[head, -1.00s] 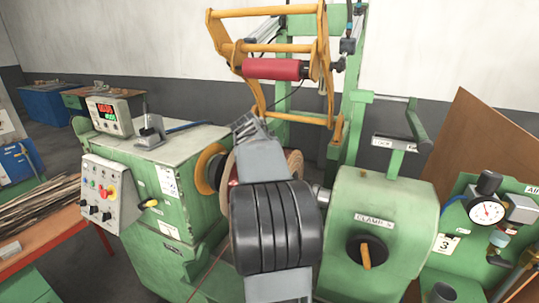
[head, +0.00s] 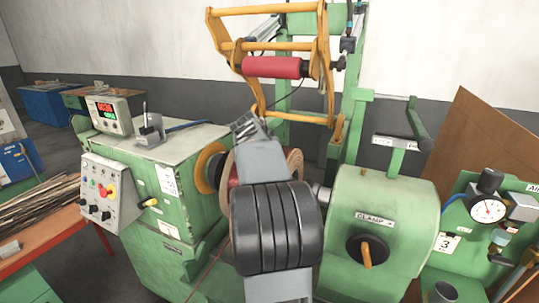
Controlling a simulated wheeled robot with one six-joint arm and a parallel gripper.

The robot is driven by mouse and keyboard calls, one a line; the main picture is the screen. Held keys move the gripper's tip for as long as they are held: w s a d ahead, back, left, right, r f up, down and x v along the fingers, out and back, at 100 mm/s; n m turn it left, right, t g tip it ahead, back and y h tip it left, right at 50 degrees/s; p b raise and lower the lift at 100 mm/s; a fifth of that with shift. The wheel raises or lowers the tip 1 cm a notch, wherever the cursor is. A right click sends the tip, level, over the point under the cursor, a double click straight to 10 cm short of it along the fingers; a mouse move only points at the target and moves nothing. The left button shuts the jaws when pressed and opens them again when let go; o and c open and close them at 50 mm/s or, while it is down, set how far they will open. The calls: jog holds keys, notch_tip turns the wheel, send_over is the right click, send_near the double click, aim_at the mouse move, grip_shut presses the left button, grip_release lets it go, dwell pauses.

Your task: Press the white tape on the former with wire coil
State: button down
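The former with wire coil (head: 295,161) sits between the green winding machine on the left and the green clamp unit on the right. Only parts of its tan flange and a bit of reddish winding show, because my arm covers most of it. No white tape can be made out on the former. My gripper (head: 243,124) is at the far end of my arm, in front of and above the coil. It is small and seen from behind, so its fingers, and whether it touches the coil, cannot be told.
A yellow frame with a red roller (head: 272,67) hangs above the coil. The clamp unit (head: 375,225) with its knob stands close on the right. A control box (head: 110,192) and a digital display (head: 109,113) are on the left. A pressure gauge (head: 488,209) is far right.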

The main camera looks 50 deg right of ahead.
jog(key=c, duration=0.7)
grip_release()
jog(key=shift+o, duration=0.2)
jog(key=shift+r, duration=0.1)
jog(key=shift+r+p, duration=1.7)
jog(key=shift+r, duration=0.7)
